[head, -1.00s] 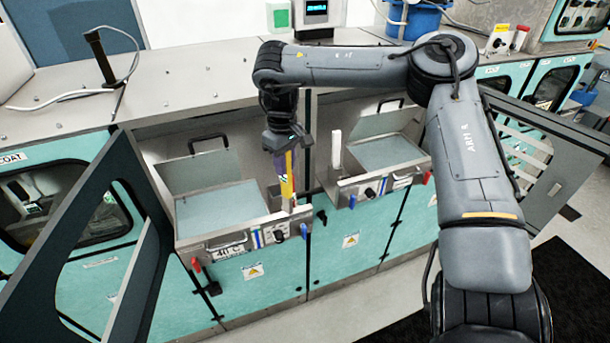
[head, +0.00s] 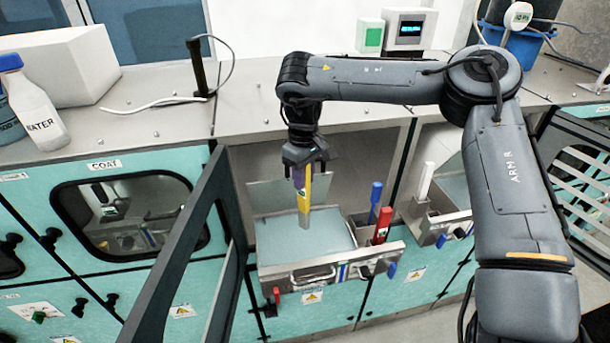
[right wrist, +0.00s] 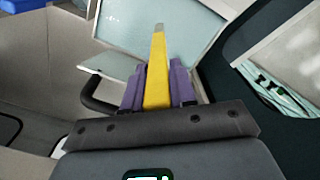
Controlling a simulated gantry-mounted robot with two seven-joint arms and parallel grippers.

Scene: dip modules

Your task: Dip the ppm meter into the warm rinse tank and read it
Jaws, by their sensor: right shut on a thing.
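The ppm meter (head: 304,200) is a slim yellow stick with a grey tip. My right gripper (head: 302,178) is shut on it and holds it tip down over an open tank (head: 318,273) with pale blue liquid (head: 290,243). I cannot tell whether the tip touches the liquid, and no reading is legible. In the right wrist view the meter (right wrist: 157,75) sits between the purple finger pads (right wrist: 157,90), its tip pointing at the pale liquid surface. The tank's front label is too small to read. My left gripper is not in view.
A blue stick (head: 375,196) and a red one (head: 382,226) stand at the tank's right corner. A second tank (head: 450,218) with a white stick (head: 426,180) is at right. An open dark-framed door (head: 185,250) stands left of the tank. A WATER bottle (head: 35,108) sits on the counter.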

